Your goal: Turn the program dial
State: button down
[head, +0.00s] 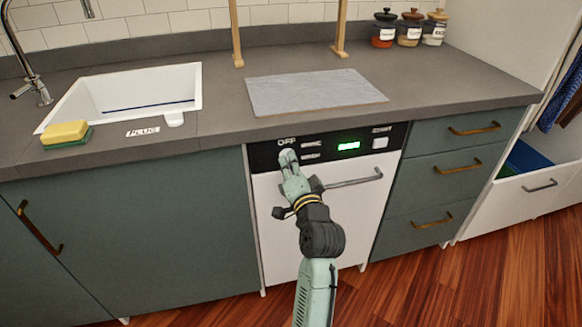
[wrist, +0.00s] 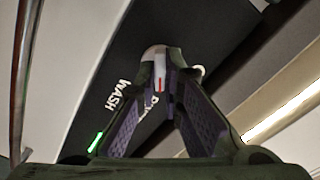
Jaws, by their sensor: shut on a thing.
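The program dial (wrist: 154,50) is a small white knob with a red mark, set in the black control panel of the dishwasher (head: 345,205). My gripper (head: 289,158) reaches up to the panel's left part, just under the word OFF. In the wrist view my gripper's fingertips (wrist: 163,72) are closed on both sides of the dial. In the head view the gripper hides most or all of the dial. The word WASH shows beside the fingers in the wrist view; another label is partly covered.
A green lit display (head: 348,146) and a white square button (head: 380,143) are on the panel to the right. The dishwasher's bar handle (head: 350,181) runs below, close to my wrist. The grey worktop (head: 440,88) overhangs above. Drawers (head: 440,180) stand to the right.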

jog(key=n+b, duration=0.2)
jog(key=n, duration=0.3)
jog(key=shift+f+n, duration=0.1)
jog(key=shift+n, duration=0.2)
jog(key=n+b, duration=0.3)
jog(key=n, duration=0.2)
jog(key=shift+n, duration=0.4)
jog(key=c, duration=1.7)
grip_release()
jog(key=v, duration=0.7)
jog(key=shift+s, duration=0.2)
